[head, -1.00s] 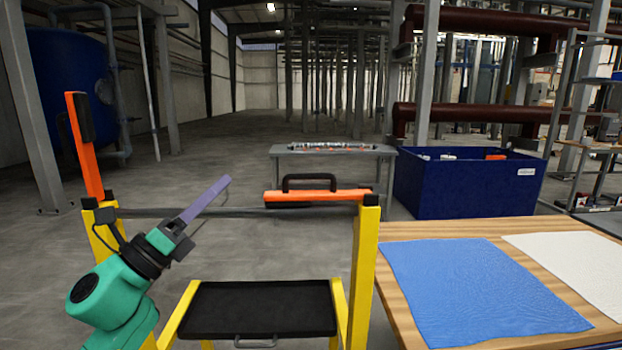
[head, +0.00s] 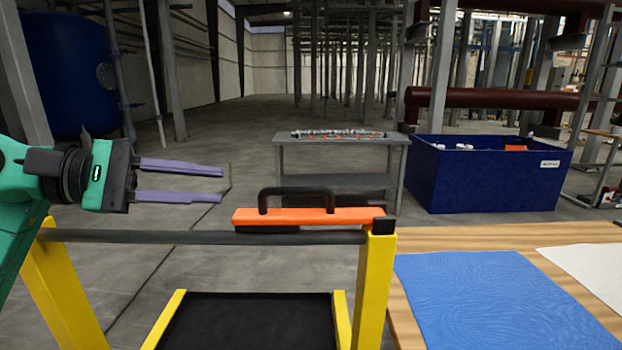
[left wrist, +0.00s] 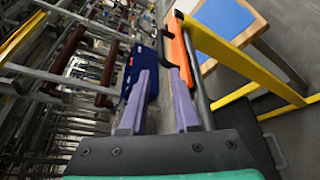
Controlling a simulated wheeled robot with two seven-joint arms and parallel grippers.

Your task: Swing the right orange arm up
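The right orange arm (head: 350,216) lies level along the dark crossbar (head: 200,237) of the yellow frame (head: 375,290), its right end at the right post. Its black handle (head: 297,191) stands up from its top. My left gripper (head: 221,185) is open and empty, left of the arm and a little above the bar, with its purple fingers pointing right. In the left wrist view the orange arm (left wrist: 181,48) shows beyond the fingertips, near the right finger. The left orange arm does not show in the head view. My right gripper is in neither view.
A wooden table (head: 440,239) with a blue cloth (head: 480,295) and a white cloth (head: 590,268) stands at the right. A black tray (head: 250,320) sits low in the frame. A grey table (head: 340,150) and a blue bin (head: 490,180) stand farther back, with open floor between.

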